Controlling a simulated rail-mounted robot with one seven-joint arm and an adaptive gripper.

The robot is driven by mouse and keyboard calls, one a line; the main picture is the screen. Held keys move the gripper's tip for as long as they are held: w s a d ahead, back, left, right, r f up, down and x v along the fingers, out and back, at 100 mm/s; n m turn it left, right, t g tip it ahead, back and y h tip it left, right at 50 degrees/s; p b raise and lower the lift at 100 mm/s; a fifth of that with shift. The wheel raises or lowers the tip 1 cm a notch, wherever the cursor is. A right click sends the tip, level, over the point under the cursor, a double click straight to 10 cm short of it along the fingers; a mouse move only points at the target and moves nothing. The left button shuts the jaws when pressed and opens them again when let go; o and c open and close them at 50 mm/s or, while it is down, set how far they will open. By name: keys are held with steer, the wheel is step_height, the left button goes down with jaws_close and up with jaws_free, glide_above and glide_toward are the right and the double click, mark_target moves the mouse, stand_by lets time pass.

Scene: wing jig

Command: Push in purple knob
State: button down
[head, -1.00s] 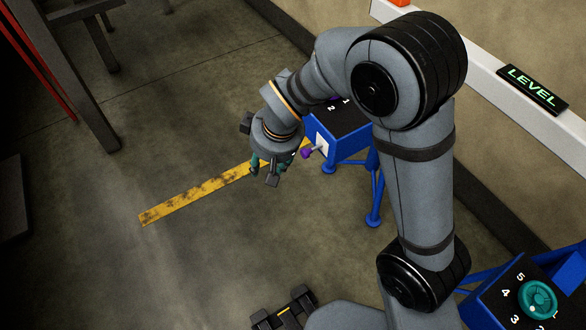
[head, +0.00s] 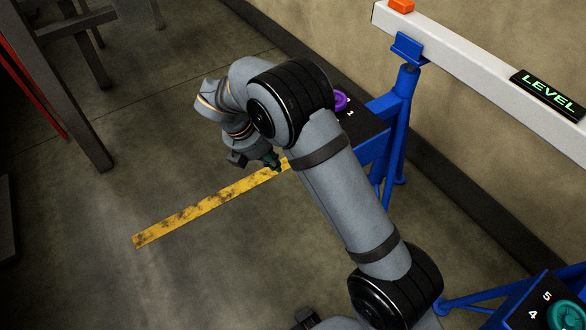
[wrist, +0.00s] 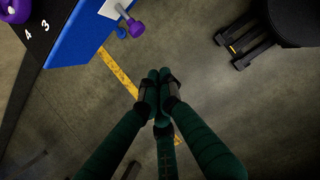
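A purple knob (wrist: 136,28) sticks out on a short stem from a white plate (wrist: 115,8) on the side of a blue box (wrist: 85,35) in the wrist view. In the head view my arm hides this knob. A purple dial (head: 341,101) sits on the box's black numbered top and also shows at the wrist view's upper left corner (wrist: 15,10). My gripper (wrist: 159,78) has dark green fingers, tips together with nothing between them. In the wrist view the tips lie below and right of the knob, apart from it. In the head view my gripper (head: 274,164) hangs beside the box.
A yellow worn strip (head: 200,211) lies on the floor beneath my gripper. A blue stand (head: 397,130) carries a white beam (head: 470,58) with a LEVEL sign (head: 549,93). A teal dial (head: 570,316) sits at lower right. Open floor lies left of my arm.

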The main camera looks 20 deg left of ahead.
steer(key=w+d+f+b, duration=0.1)
steer(key=w+d+f, duration=0.3)
steer(key=f, duration=0.5)
steer(key=shift+w+d+f, duration=0.15)
steer(key=shift+w+d, duration=0.25)
steer(key=shift+w, duration=0.6)
steer(key=w+d+p, duration=0.1)
steer(key=w+d, duration=0.1)
steer(key=w, duration=0.1)
steer(key=shift+d, duration=0.2)
